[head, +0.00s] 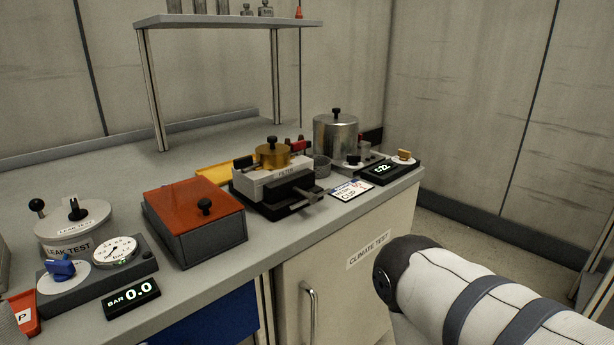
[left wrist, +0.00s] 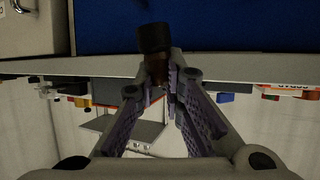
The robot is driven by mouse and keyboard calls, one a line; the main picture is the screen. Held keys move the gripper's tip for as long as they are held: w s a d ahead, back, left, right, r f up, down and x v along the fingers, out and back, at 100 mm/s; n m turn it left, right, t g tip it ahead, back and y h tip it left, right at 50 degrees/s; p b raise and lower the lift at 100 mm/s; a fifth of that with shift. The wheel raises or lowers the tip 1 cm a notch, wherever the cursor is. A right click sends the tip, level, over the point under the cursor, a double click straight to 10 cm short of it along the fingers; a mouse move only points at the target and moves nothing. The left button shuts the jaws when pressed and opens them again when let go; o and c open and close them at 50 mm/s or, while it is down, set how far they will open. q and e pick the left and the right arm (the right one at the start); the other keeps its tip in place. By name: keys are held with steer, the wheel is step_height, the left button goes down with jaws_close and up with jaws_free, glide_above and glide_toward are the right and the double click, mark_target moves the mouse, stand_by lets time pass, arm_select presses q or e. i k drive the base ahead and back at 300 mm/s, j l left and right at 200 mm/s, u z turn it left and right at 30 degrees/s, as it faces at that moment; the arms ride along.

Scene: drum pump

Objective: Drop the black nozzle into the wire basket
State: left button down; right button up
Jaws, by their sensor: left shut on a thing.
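In the left wrist view, my left gripper (left wrist: 165,82) is shut on a dark cylindrical piece, the black nozzle (left wrist: 154,38). The nozzle has a black wide end and a brownish narrower part between the fingertips. The head view does not show this gripper or the nozzle. I see no clear wire basket; a small grey cup (head: 322,167) stands behind the filter block in the head view, too small to tell whether it is wire. My right gripper is not in view.
The bench holds a red-lidded box (head: 192,212), a filter block (head: 274,180), a steel pot (head: 335,136), a leak-test pot (head: 73,222) and a gauge unit (head: 97,270). A raised shelf (head: 228,20) stands at the back.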

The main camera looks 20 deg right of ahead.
mark_target(319, 170)
steer(key=i+l+u, duration=0.15)
steer(key=l+u, duration=0.3)
steer(key=l, duration=0.65)
steer(key=l+u, duration=0.5)
steer(key=l, duration=0.65)
steer(key=l+u, duration=0.2)
steer(key=l, duration=0.25)
steer(key=l+u, duration=0.15)
steer(key=l, duration=0.25)
steer(key=k+l+u, duration=0.2)
steer(key=l, duration=0.2)
steer(key=l+u, duration=0.15)
steer(key=l, duration=0.3)
steer(key=k+l+u, duration=0.2)
steer(key=l, duration=0.2)
steer(key=i, duration=0.05)
